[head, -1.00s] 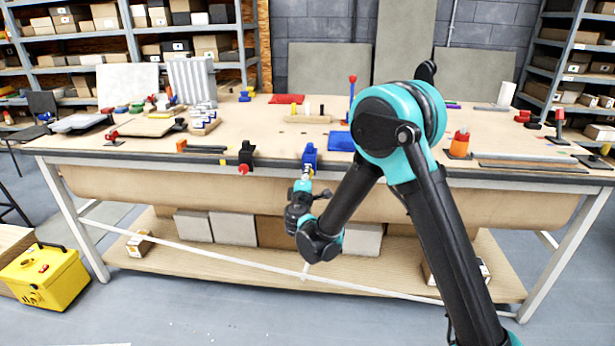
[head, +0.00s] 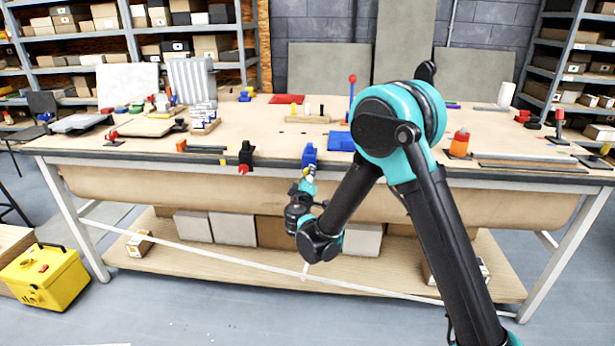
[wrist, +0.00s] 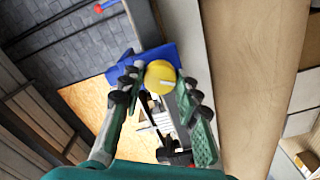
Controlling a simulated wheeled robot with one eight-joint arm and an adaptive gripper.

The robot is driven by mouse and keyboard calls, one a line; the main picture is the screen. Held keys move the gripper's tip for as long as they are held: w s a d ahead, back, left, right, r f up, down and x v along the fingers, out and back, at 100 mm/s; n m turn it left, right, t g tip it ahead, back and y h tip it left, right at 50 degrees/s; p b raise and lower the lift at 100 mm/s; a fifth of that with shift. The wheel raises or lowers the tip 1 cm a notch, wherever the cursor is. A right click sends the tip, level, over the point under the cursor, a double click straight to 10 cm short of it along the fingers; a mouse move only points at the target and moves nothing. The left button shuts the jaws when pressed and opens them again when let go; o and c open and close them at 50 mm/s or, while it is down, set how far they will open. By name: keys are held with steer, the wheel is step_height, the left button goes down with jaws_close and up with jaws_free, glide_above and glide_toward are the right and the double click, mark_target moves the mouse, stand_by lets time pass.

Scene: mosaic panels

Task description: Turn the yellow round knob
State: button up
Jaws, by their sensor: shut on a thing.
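The yellow round knob (wrist: 160,77) sits between my fingertips in the wrist view. It is fixed to a blue block (wrist: 141,62), which in the head view is the blue mount (head: 309,156) at the bench's front edge. My gripper (wrist: 161,82) is shut on the knob, with one finger on each side. In the head view my gripper (head: 307,177) reaches up to the front of the blue mount. The knob is too small there to make out clearly against the fingers.
A black mount with a red knob (head: 244,169) stands to the left on the same bench edge. A red-topped blue lever (head: 352,98) and a blue plate (head: 341,141) are behind on the bench. The bench front panel (head: 180,190) lies close beneath my gripper.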

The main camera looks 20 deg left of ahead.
stand_by(0.3)
steer(key=o, duration=1.2)
steer(key=shift+c, duration=0.2)
steer(key=shift+s, duration=0.1)
steer(key=v, duration=1.1)
steer(key=shift+s+d, duration=0.2)
steer(key=shift+s, duration=0.2)
